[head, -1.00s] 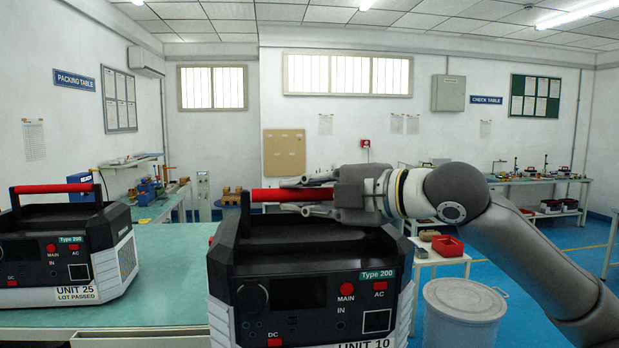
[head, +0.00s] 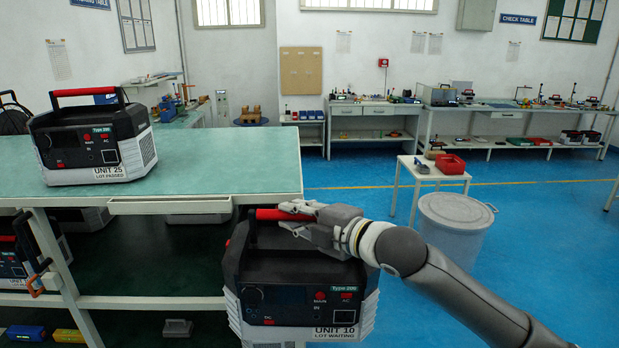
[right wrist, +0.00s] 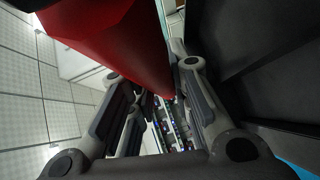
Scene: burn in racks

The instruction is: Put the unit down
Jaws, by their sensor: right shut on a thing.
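Unit 10 (head: 300,285) is a black and white box with a red handle bar, Type 200 and LOT WAITING labels. It shows in the head view at the lower middle, upright, in front of the right end of the green-topped table and below its top. My right gripper (head: 290,216) is shut on its red handle. In the right wrist view the red handle (right wrist: 120,40) passes by the fingers. What lies under the unit is mostly hidden, so I cannot tell whether it is supported. My left gripper is not in view.
Unit 25 (head: 95,145), labelled LOT PASSED, stands on the green table (head: 220,165). More units sit on the shelf below. A grey lidded bin (head: 455,228) and a small white table (head: 425,172) with a red tray stand at the right. Blue floor is clear between.

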